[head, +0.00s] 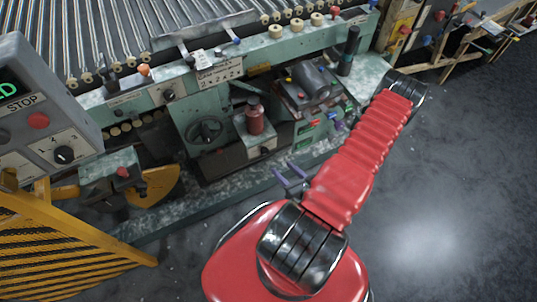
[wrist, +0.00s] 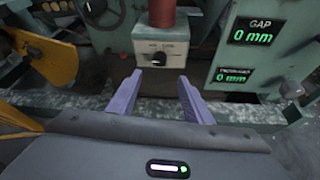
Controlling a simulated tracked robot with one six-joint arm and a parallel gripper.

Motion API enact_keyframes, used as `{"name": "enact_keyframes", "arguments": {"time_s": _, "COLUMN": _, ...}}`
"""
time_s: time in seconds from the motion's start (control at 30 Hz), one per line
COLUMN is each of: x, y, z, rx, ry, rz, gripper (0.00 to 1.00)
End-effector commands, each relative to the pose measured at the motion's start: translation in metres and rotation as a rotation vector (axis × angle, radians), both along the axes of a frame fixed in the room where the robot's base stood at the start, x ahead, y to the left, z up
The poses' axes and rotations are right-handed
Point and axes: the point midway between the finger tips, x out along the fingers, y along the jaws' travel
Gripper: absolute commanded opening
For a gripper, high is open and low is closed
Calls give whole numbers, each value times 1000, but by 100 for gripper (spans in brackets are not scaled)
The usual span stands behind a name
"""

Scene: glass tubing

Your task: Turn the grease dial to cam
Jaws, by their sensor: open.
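The grease dial (wrist: 160,57) is a small dark knob on the front of a pale box below a red cylinder (wrist: 161,12). The lettering above the knob is too small to read surely. In the head view the dial (head: 264,149) shows as a tiny dark spot on the box under the red cylinder (head: 255,118). My gripper (wrist: 160,86) has two purple fingers, spread apart and empty. They point toward the box, with the knob centred ahead of the gap and not touched. In the head view my gripper (head: 291,175) is low in front of the machine.
A green panel (wrist: 255,60) with two "0 mm" displays stands right of the box. A black handwheel (head: 205,131) is left of it. A grey control box (head: 40,110) with a red stop button and yellow mesh guard (head: 60,245) are at left. The floor at right is clear.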

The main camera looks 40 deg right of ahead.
Motion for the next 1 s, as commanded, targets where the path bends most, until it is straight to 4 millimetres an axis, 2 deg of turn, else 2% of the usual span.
{"name": "enact_keyframes", "arguments": {"time_s": 1.0, "x": 83, "y": -14, "z": -34, "rx": 0, "ry": -1, "rz": 4, "gripper": 46}}
